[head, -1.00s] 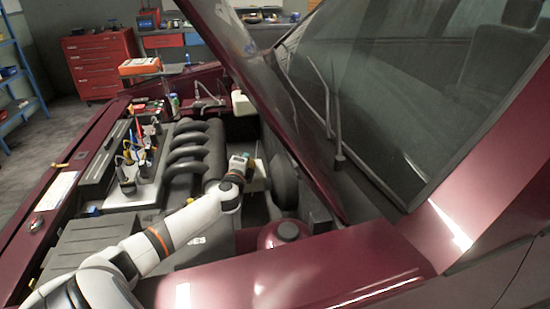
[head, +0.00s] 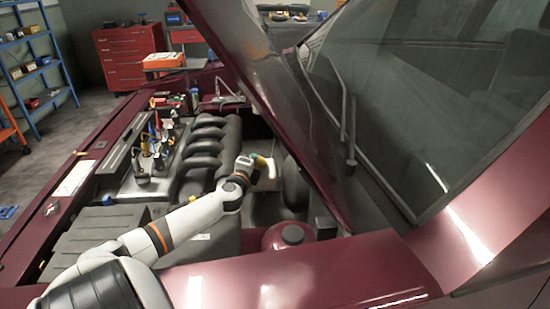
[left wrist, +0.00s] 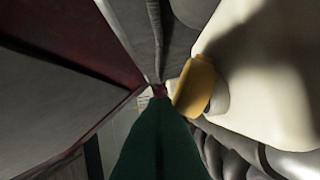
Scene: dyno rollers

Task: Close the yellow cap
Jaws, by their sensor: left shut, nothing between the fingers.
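The yellow cap (left wrist: 195,86) shows at the middle of the left wrist view, at the neck of a cream-white reservoir (left wrist: 268,65). I cannot tell whether it is fully seated. In the head view the reservoir (head: 267,174) stands in the engine bay, partly hidden by my gripper. My left gripper (head: 262,161) is at its top. In the left wrist view its green fingers (left wrist: 158,104) are together and empty, with their tips just left of the cap. They look very close to it; contact cannot be told. My right gripper is not in view.
The raised hood (head: 265,70) slants close to the right of my left arm. Ribbed dark intake pipes (head: 205,155) lie to the left of the reservoir. The maroon fender (head: 300,270) runs along the front. An orange box (head: 164,61) sits at the far left.

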